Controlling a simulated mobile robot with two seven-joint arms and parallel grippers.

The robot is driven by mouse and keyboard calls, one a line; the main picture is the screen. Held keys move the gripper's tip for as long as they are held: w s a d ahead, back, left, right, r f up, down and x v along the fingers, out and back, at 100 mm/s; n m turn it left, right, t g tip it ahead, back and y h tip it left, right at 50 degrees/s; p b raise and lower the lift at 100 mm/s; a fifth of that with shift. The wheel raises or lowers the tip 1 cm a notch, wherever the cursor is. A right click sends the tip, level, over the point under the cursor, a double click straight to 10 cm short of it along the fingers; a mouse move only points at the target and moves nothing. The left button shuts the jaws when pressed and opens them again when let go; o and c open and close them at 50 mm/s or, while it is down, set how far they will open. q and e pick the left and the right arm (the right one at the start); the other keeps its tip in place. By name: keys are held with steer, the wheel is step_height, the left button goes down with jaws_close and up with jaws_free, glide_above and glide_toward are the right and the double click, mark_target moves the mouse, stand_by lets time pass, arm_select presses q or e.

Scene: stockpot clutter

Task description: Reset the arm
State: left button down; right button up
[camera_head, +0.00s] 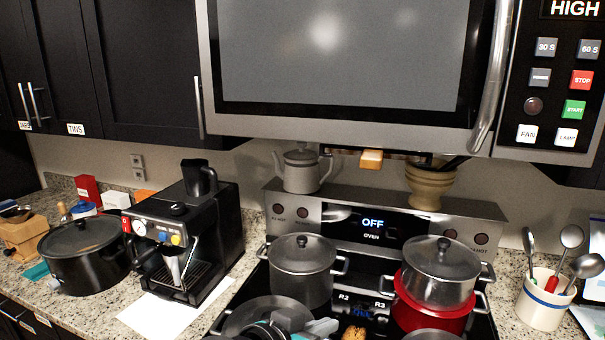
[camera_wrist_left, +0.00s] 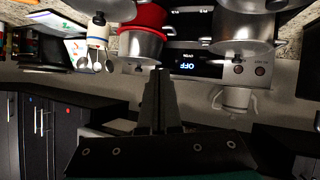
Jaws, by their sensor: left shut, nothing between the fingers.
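My left gripper (camera_head: 318,328) shows at the bottom edge of the head view, low over the stove and partly cut off. In the left wrist view, which is upside down, its dark fingers (camera_wrist_left: 159,88) are together with nothing between them. A grey lidded pot (camera_head: 302,275) stands on the stove behind it. To the right, another grey lidded pot (camera_head: 440,272) sits in or on a red pot (camera_head: 432,315). My right gripper is not in view.
A microwave (camera_head: 350,60) hangs above the stove. A teapot (camera_head: 301,170) and a beige pot (camera_head: 430,185) stand on the stove's back panel. A coffee machine (camera_head: 185,240) and black pot (camera_head: 84,255) are left; a utensil crock (camera_head: 545,300) is right.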

arm_select(q)
steer(key=s+a+f+n+g+y, duration=0.3)
steer(key=s+a+f+g+y, duration=0.4)
steer(key=s+a+f, duration=1.3)
step_height(320, 180, down, 26)
steer(key=s+r+b, duration=0.1)
steer(key=s+b, duration=0.2)
steer(key=b, duration=0.5)
steer(key=s+a+f+b, duration=0.1)
steer(key=s+f+b, duration=0.3)
steer(key=s+f, duration=0.4)
steer(key=s+a+f+g+y+b, duration=0.1)
steer(key=s+f+b, duration=0.2)
steer(key=s+f, duration=0.4)
step_height(320, 180, down, 9)
steer(key=shift+s+f+b, duration=0.1)
steer(key=shift+s+b, duration=0.25)
